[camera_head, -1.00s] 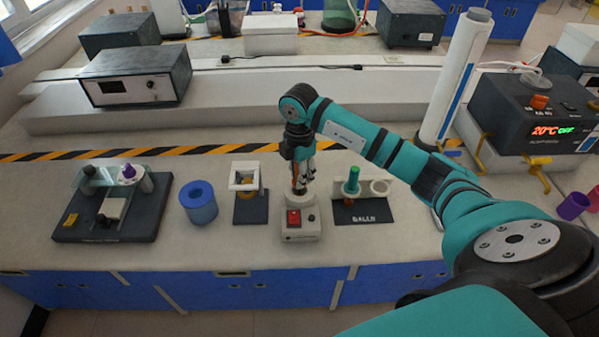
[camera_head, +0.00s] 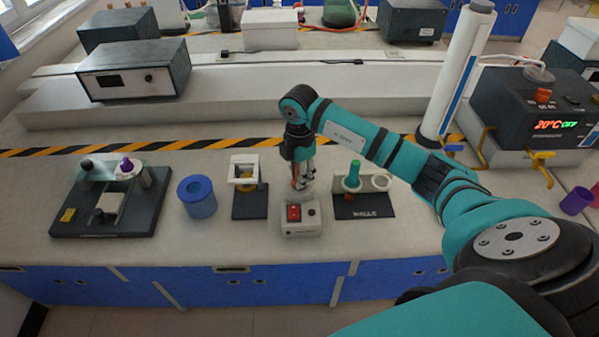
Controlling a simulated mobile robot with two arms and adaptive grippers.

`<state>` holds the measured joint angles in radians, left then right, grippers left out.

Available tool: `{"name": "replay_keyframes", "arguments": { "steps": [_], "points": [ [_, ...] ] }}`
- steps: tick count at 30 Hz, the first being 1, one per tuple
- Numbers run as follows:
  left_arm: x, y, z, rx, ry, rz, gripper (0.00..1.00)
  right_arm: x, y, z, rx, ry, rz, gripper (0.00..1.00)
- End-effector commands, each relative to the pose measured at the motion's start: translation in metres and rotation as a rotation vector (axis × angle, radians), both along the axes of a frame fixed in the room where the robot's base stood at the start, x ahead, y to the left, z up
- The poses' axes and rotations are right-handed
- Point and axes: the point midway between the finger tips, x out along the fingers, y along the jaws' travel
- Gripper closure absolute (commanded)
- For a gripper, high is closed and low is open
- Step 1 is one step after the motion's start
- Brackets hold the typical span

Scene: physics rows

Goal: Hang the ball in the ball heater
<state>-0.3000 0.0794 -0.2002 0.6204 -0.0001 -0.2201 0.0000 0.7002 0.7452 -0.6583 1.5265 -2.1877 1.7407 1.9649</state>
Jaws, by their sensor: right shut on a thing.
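The ball heater (camera_head: 302,217) looks to be the small white box with a red switch at the front middle of the bench. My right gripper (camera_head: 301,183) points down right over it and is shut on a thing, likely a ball. An orange bit shows between the fingers; the rest is hidden. I cannot tell whether the held thing touches the heater. Just to the right is the dark balls stand (camera_head: 367,207), with a green-handled piece (camera_head: 354,172) in its left ring and an empty right ring (camera_head: 381,183). My left gripper is not in view.
Left of the heater are a white-framed stand (camera_head: 244,174), a blue cup (camera_head: 197,197) and a dark base with posts (camera_head: 112,200). A white tube (camera_head: 457,72) and a heating unit reading 20°C (camera_head: 536,115) stand at right. The bench's front strip is clear.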

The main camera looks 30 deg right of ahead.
Motion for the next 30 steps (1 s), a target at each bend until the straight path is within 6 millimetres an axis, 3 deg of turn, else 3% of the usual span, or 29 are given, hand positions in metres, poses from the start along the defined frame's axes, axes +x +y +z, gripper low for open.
{"name": "replay_keyframes", "arguments": {
  "steps": [3, 4, 9, 15, 20, 30],
  "points": [
    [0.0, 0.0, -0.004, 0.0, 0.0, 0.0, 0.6, 0.0001, 0.0001, -0.0054, 0.0, 0.0, 0.0, 1.0],
    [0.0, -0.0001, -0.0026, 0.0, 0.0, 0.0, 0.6, 0.0002, 0.0, -0.0037, 0.0, -0.001, 0.0, 0.73],
    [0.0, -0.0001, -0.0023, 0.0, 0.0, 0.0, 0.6, 0.0001, 0.0001, -0.0036, 0.0, 0.0, 0.0, 0.51],
    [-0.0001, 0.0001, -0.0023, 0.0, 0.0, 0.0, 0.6, 0.0001, 0.0002, -0.0036, 0.0, 0.0, 0.0, 0.49],
    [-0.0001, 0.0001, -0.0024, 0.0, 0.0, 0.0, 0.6, -0.0001, 0.0001, -0.004, 0.0, 0.0, 0.0, 0.3],
    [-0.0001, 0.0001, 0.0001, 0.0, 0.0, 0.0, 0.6, 0.0, 0.0001, -0.0008, 0.0, 0.0, 0.0, 0.3]
  ]
}}
